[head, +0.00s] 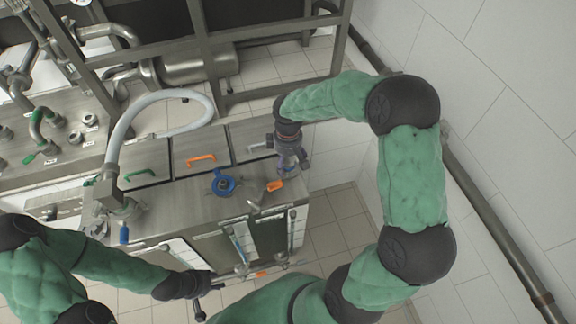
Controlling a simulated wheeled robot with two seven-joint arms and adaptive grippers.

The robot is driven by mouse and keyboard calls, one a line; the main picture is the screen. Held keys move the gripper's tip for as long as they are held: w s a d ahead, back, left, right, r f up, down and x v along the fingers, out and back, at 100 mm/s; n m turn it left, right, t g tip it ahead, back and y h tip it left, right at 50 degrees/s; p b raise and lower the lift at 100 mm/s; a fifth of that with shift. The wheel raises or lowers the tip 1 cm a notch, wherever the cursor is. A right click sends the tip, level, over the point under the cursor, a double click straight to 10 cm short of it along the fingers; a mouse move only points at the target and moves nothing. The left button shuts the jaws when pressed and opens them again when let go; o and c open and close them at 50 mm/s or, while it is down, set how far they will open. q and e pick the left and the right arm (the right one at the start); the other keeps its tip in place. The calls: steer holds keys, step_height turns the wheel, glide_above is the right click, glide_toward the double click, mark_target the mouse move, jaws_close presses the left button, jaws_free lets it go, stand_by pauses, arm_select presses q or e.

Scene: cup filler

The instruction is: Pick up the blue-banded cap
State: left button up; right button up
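The blue-banded cap (224,184) sits on the steel top of the filler machine, near its middle. It looks like a round blue ring with a metal centre. My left gripper (206,298) is low in the picture, in front of the machine and well apart from the cap. Its fingers look spread and I see nothing between them. My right gripper (291,163) points down over the right end of the machine top, to the right of the cap and apart from it. Its fingertips are too small and dark to read.
An orange-handled valve (273,186) stands between the cap and my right gripper. Lids with green (139,174), orange (201,158) and grey handles lie behind. A white hose (165,95) arches at left to a metal fitting with a blue handle (124,233). A metal frame stands behind.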

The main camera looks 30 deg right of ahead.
steer(key=shift+f, duration=0.15)
steer(key=shift+c, duration=0.4)
steer(key=c, duration=1.5)
steer(key=shift+o, duration=0.2)
